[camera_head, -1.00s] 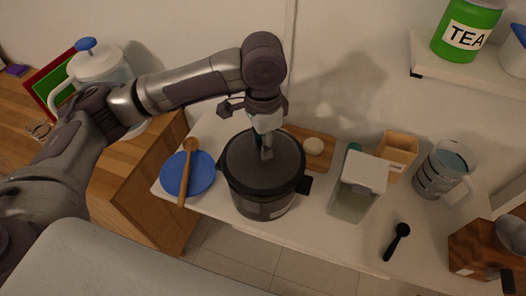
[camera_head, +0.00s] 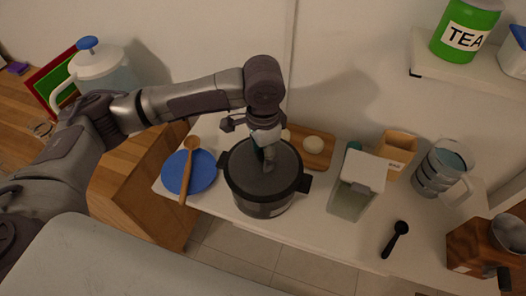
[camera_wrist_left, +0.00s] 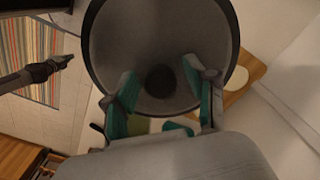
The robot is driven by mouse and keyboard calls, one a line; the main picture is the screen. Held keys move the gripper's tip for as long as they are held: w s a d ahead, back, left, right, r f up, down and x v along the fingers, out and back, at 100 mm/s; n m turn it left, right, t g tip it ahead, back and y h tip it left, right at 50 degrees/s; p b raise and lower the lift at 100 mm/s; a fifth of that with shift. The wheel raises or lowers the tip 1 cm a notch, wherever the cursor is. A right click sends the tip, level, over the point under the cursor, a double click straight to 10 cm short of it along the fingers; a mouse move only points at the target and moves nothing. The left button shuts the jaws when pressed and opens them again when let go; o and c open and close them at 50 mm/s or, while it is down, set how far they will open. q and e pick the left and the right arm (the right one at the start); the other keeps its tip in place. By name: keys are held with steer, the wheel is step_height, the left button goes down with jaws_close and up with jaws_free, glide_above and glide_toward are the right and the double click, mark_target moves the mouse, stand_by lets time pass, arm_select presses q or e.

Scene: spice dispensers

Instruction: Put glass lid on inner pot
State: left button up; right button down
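The black inner pot (camera_head: 262,205) stands on the white counter, with its side handles showing. The dark round lid (camera_head: 245,165) lies across its top; I cannot tell if it is fully seated. My left gripper (camera_head: 268,160) is just above the lid's middle. In the left wrist view the lid (camera_wrist_left: 160,30) fills the upper middle, with a dark round knob at its centre. There the teal-padded fingers of my left gripper (camera_wrist_left: 161,85) are spread apart, one on each side of the knob, and look open. A dark jointed shape at the left edge may be my right gripper (camera_wrist_left: 45,72).
A blue plate (camera_head: 203,174) with a wooden spoon (camera_head: 187,165) is left of the pot. A wooden board (camera_head: 322,157) is behind right. A clear container (camera_head: 351,198), wooden box (camera_head: 399,150), glass jug (camera_head: 430,180) and black scoop (camera_head: 395,240) stand or lie to the right.

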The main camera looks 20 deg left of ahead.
arm_select(q)
steer(key=shift+r, duration=0.5)
step_height(320, 180, up, 11)
steer(key=b, duration=0.1)
steer(key=shift+b, duration=0.35)
